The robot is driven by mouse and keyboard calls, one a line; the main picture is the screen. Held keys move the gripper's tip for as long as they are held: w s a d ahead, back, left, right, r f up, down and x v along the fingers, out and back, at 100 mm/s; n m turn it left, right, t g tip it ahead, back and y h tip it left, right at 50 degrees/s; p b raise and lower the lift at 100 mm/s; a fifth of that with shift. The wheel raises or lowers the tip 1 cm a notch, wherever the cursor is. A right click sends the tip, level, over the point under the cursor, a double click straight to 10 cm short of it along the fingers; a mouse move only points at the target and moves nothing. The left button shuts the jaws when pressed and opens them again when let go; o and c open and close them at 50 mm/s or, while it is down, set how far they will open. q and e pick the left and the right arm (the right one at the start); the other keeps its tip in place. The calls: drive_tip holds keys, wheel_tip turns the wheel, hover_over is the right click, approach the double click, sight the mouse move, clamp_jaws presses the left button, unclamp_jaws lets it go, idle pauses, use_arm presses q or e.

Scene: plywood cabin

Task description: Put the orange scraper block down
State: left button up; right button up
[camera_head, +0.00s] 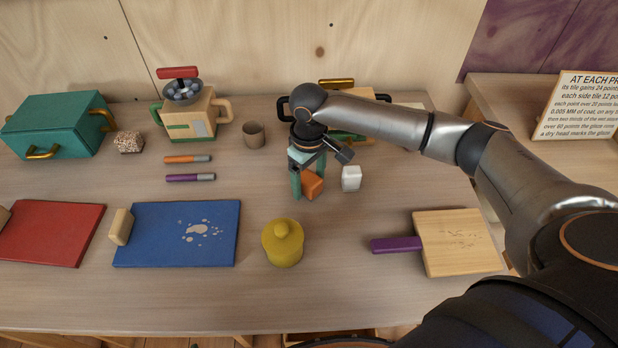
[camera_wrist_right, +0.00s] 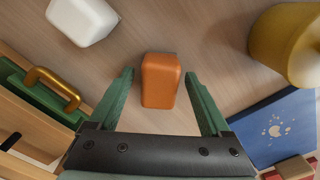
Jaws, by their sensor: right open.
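The orange scraper block (camera_head: 313,184) stands on the table near its middle. My right gripper (camera_head: 305,193) is over it, with its fingers pointing down. In the right wrist view the orange scraper block (camera_wrist_right: 161,80) sits between the two green fingertips of the gripper (camera_wrist_right: 160,78), with a visible gap on each side. The gripper is open. In the head view one finger hides part of the block's left side. My left gripper is not in view.
A white block (camera_head: 351,178) stands just right of the orange one. A yellow lidded pot (camera_head: 283,244) is in front. A blue board (camera_head: 178,250) lies to the left, a wooden board with a purple handle (camera_head: 460,257) to the right. A small cup (camera_head: 253,134) stands behind.

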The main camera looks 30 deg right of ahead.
sight(309, 178)
drive_tip(key=shift+r, duration=0.1)
wheel_tip(309, 178, up, 12)
drive_tip(key=p, duration=0.1)
